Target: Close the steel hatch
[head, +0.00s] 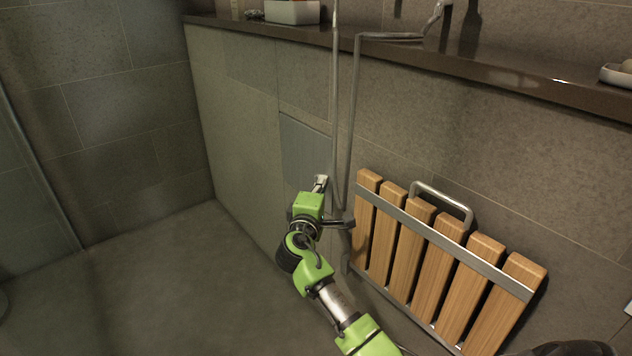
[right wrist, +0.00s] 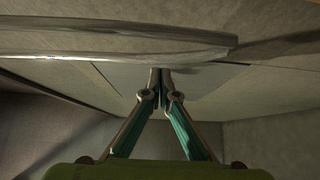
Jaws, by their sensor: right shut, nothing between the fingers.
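The steel hatch (head: 304,148) is a smooth blue-grey panel in the tiled wall, left of the vertical shower pipes. It looks about flush with the wall; I cannot tell whether a small gap is left. My right gripper (head: 320,183) is at the hatch's lower right part and hides some of it. In the right wrist view, the gripper (right wrist: 160,78) has its fingertips together and empty, at the face of the grey hatch panel (right wrist: 120,76). Whether they touch it is not clear. My left gripper is not in view.
Metal shower pipes (head: 345,120) run down just right of the hatch, close to my right gripper. A folded wooden slat seat (head: 430,235) hangs on the wall further right. A dark ledge (head: 480,72) runs above. The floor (head: 150,285) at left is clear.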

